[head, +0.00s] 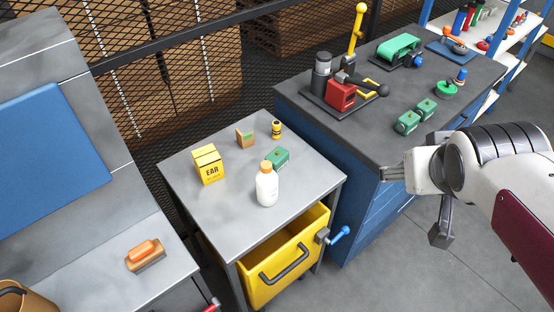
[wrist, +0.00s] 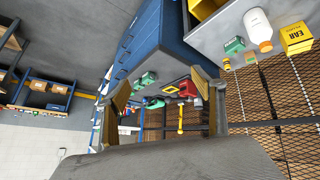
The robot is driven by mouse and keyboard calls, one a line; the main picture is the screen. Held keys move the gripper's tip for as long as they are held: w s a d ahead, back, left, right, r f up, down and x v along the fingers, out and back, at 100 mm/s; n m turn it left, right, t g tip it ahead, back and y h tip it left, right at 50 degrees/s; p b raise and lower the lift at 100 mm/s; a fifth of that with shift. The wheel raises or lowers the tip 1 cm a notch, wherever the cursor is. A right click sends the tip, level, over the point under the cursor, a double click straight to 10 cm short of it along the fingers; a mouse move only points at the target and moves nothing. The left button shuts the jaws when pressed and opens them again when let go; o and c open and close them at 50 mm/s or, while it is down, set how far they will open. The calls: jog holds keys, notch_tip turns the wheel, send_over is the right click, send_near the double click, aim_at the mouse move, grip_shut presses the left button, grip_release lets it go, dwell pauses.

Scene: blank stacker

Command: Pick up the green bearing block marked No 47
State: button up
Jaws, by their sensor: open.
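Several green bearing blocks show, and I cannot read any number on them. Two stand side by side near the front edge of the dark workbench: a nearer one (head: 407,122) and a farther one (head: 426,108). A third green block (head: 278,158) lies on the grey cart behind a white bottle, which partly hides it; it also shows in the wrist view (wrist: 235,46). My gripper (head: 414,203) is open and empty, off the front of the workbench, apart from all the blocks. In the wrist view its spread fingers (wrist: 164,92) frame the workbench.
The grey cart (head: 205,220) also holds the white bottle (head: 267,186), a yellow EAR box (head: 208,165), a small brown box (head: 244,137) and a yellow-black bottle (head: 277,129). Its yellow drawer (head: 285,262) is open. A red-based press (head: 341,95) stands on the workbench (head: 370,137).

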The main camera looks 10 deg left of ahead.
jog(key=w+a+f+n+t+y, duration=0.2)
jog(key=w+a+f+n, duration=0.15)
jog(key=w, duration=0.75)
jog(key=w+a+f+n+t+y, duration=0.15)
jog(key=w+f, duration=0.25)
jog(key=w, duration=0.8)
jog(key=n+g+y, duration=0.3)
jog(key=n+y, duration=0.2)
jog(key=y, duration=0.4)
send_near(278, 155)
jog(key=shift+w+a+h, duration=0.15)
jog(key=shift+w+a, duration=0.05)
jog(key=shift+w, duration=0.35)
jog(key=shift+w+a+h, duration=0.1)
jog(key=shift+w+a, duration=0.1)
jog(key=shift+w, duration=0.4)
jog(key=shift+s+a+f+g+y, duration=0.25)
jog(key=shift+s+a+f+y, duration=0.1)
jog(key=shift+a+y, duration=0.1)
jog(key=shift+x, duration=1.3)
jog(key=shift+f, duration=0.1)
